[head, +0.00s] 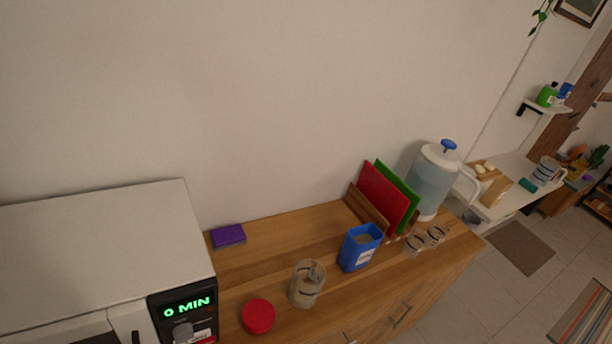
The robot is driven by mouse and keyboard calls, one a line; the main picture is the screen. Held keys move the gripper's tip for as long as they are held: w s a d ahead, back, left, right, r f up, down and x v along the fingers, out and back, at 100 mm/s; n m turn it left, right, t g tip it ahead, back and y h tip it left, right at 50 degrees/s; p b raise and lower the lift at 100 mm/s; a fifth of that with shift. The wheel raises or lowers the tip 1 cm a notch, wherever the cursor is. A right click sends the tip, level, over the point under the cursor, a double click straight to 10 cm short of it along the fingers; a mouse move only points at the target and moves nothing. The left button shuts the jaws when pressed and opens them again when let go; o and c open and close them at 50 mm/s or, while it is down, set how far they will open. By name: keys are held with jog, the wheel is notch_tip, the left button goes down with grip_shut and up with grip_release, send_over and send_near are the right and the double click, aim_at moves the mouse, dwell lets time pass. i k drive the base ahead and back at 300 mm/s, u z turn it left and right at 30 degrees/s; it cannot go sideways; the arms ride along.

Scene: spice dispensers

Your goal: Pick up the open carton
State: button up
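A blue open-topped carton (352,259) with a white label on its front stands upright on the wooden counter. Its open top faces up, and something greyish-brown shows inside. A clear jar (304,291) stands to its left and nearer to me. My gripper is not visible in the head view, so I cannot see its fingers or whether it holds anything.
A red lid (258,316) and a purple box (228,235) lie on the counter (285,235) to the left. A microwave (100,240) stands far left. Red and green boards (380,198), a water pitcher (432,180) and small glass jars (415,245) crowd the carton's right and back.

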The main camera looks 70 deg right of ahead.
aim_at(361, 244)
jog(key=u, duration=0.7)
jog(key=k, duration=1.8)
jog(key=z, duration=1.7)
jog(key=i, duration=1.7)
